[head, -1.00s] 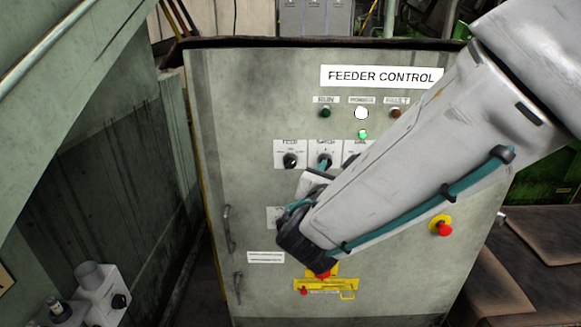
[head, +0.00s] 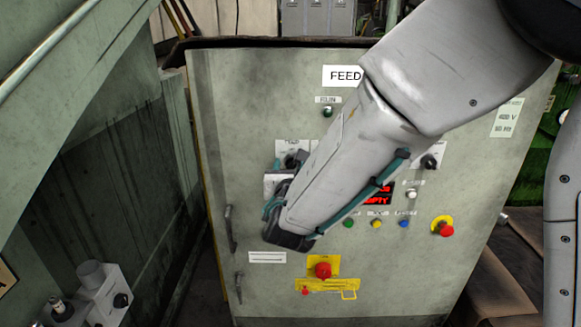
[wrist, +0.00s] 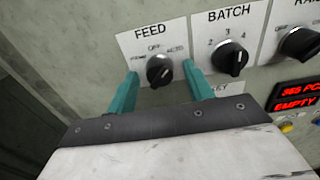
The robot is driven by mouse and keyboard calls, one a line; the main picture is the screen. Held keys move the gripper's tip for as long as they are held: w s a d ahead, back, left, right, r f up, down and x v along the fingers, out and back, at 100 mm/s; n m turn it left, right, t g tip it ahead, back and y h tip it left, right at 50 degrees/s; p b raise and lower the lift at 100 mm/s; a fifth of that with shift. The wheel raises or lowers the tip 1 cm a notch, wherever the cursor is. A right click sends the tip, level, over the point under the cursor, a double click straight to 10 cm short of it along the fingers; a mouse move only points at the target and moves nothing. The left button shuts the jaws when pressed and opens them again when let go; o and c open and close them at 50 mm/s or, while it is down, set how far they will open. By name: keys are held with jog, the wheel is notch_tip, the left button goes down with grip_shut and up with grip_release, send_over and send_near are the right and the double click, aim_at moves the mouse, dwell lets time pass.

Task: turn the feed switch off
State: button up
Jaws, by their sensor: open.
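The feed switch is a black rotary knob (wrist: 160,70) on a white plate marked FEED. In the wrist view my gripper (wrist: 159,72) is open, with one teal finger to the left of the knob and one to the right. Both fingertips are apart from each other with the knob between them; I cannot tell whether they touch it. The small position labels above the knob are partly legible, one reading OFF; the knob's exact setting is unclear. In the head view, my gripper and arm partly cover the feed switch (head: 291,160).
The BATCH knob (wrist: 229,58) sits close on the right, with another knob (wrist: 300,43) beyond it. A red-lettered display (wrist: 295,96) is at the right. Below on the cabinet are a red button on a yellow plate (head: 323,270) and another red button (head: 446,230).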

jog(key=c, duration=1)
jog(key=shift+a, duration=0.1)
jog(key=n, duration=0.4)
jog(key=shift+n, duration=2.3)
jog(key=o, duration=1)
